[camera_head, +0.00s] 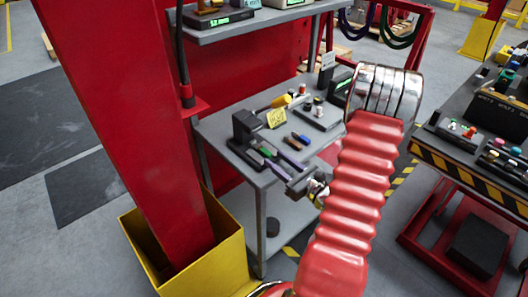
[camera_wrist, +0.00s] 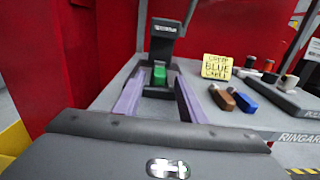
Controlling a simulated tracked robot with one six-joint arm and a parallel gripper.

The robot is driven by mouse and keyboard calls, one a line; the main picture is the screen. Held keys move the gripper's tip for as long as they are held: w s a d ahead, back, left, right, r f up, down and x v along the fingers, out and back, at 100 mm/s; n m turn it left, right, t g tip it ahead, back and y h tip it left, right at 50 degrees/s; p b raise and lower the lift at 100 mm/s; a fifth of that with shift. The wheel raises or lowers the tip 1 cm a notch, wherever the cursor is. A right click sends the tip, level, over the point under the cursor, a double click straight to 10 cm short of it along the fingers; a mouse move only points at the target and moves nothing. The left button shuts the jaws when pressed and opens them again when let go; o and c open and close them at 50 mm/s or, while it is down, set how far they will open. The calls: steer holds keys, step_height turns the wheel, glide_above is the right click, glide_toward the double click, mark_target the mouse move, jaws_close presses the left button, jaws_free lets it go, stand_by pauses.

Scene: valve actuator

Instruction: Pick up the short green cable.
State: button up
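The short green piece, apparently the green cable (camera_wrist: 159,75), sits at the foot of a dark grey upright device (camera_wrist: 164,42) on the grey workbench. In the head view the green cable (camera_head: 265,152) is small and just in front of the device (camera_head: 247,124). My gripper (camera_wrist: 158,88) is open, with its two purple fingers reaching forward. The green cable shows between the fingers, toward their tips, with a visible gap on each side. In the head view my gripper (camera_head: 276,161) is low over the bench's front corner. I cannot tell its exact height over the bench.
A brown cable (camera_wrist: 228,99) and a blue cable (camera_wrist: 245,103) lie to the right. A grey block with several plugs (camera_head: 318,114) is farther right. A red post (camera_head: 130,110) stands left of the bench.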

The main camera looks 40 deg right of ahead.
mark_target(270, 157)
steer(key=shift+w+r, duration=0.4)
steer(key=shift+w, duration=0.2)
steer(key=w, duration=0.1)
steer(key=w+f, duration=0.1)
steer(key=w, duration=0.1)
steer(key=shift+a+f, duration=0.15)
steer(key=shift+a, duration=0.1)
steer(key=shift+s+d+r, duration=0.1)
steer(key=shift+s+r, duration=0.05)
steer(key=shift+s, duration=0.25)
steer(key=shift+s+d+r, duration=0.1)
steer(key=shift+s+r, duration=0.05)
steer(key=shift+s, duration=0.25)
jaws_close()
